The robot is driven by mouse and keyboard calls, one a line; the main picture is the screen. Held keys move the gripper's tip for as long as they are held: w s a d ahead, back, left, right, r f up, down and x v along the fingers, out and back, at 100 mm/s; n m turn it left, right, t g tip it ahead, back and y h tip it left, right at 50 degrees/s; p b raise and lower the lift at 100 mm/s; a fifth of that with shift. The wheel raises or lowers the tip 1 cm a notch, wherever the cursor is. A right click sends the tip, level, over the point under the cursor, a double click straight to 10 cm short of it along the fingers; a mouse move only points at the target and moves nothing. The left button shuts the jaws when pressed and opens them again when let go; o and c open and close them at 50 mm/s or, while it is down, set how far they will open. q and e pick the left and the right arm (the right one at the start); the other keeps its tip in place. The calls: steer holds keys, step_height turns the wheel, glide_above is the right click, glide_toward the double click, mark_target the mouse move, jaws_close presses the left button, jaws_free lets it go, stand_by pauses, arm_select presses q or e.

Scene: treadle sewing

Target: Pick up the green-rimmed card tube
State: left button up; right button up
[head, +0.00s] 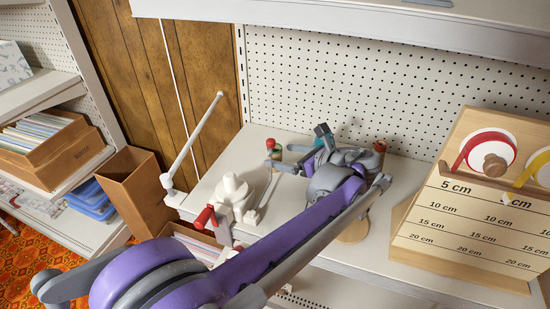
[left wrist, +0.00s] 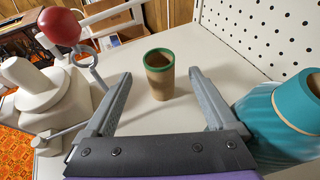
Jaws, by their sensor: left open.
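The green-rimmed card tube (left wrist: 159,80) stands upright on the white shelf in the left wrist view, brown with a green rim and an open top. In the head view only a bit of green (head: 277,154) shows near the red ball, partly hidden. My left gripper (left wrist: 161,76) is open and empty. In the left wrist view its two fingers point towards the tube, one to each side of it, with visible gaps. In the head view the left gripper (head: 298,150) is low over the shelf. The right gripper is not in view.
A red ball (left wrist: 59,26) on a grey stem and a white device (left wrist: 45,95) stand left of the tube. A teal cone (left wrist: 262,122) stands close by the right finger. A perforated panel (head: 350,90) rises behind. A wooden ribbon stand (head: 430,255) is at right.

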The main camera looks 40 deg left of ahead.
mark_target(281, 154)
arm_select(q)
steer(key=x, duration=0.4)
steer(key=shift+r, duration=0.15)
steer(key=c, duration=1.4)
